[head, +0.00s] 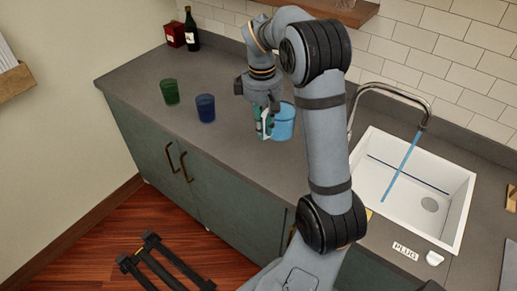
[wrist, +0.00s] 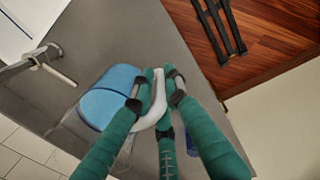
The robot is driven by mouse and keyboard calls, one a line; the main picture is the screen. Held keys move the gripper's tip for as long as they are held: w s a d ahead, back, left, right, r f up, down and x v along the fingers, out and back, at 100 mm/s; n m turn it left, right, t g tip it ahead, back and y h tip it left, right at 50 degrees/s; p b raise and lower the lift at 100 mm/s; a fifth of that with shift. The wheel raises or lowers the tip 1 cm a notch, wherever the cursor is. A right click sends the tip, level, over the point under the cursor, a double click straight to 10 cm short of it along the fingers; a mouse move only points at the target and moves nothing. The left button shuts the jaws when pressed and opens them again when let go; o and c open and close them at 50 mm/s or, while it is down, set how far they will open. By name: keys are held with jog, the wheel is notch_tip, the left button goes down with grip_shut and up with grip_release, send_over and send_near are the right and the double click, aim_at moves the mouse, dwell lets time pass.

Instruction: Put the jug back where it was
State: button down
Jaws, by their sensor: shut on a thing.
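The light blue jug (head: 284,122) is over the counter, left of the sink, partly hidden by my gripper. My gripper (head: 265,124) points down and is shut on the jug's white handle. In the wrist view, the teal fingers of my gripper (wrist: 160,82) close around the white handle, and the blue body of the jug (wrist: 108,95) is to their left. I cannot tell whether the jug's base touches the counter.
A green cup (head: 170,92) and a dark blue cup (head: 206,108) stand left of the jug. A bottle (head: 191,30) and a red box (head: 175,35) are at the back. Blue water (head: 402,165) runs from the faucet (head: 385,88) into the white sink (head: 448,210). Counter (head: 130,80) left of the cups is clear.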

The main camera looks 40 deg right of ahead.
aim_at(278, 139)
jog(key=shift+n, duration=0.4)
jog(key=d, duration=0.5)
jog(key=shift+s+d+f, duration=0.25)
jog(key=shift+s, duration=0.15)
jog(key=shift+w+f, duration=0.15)
jog(key=shift+w+a+f+p, duration=0.7)
jog(key=shift+w+a+f, duration=0.6)
jog(key=shift+f, duration=0.45)
jog(key=shift+w+a+f+p, duration=0.7)
jog(key=shift+w+a+f, duration=0.6)
jog(key=shift+f, duration=0.5)
jog(key=shift+w+a+f+p, duration=0.7)
jog(key=shift+w+a+f, duration=0.6)
jog(key=shift+f, duration=0.45)
jog(key=c, duration=2.2)
grip_release()
jog(key=o, duration=0.4)
jog(key=shift+s, duration=0.1)
jog(key=shift+o, duration=0.3)
notch_tip(278, 139, up, 12)
jog(key=b, duration=0.2)
jog(key=shift+a, duration=0.3)
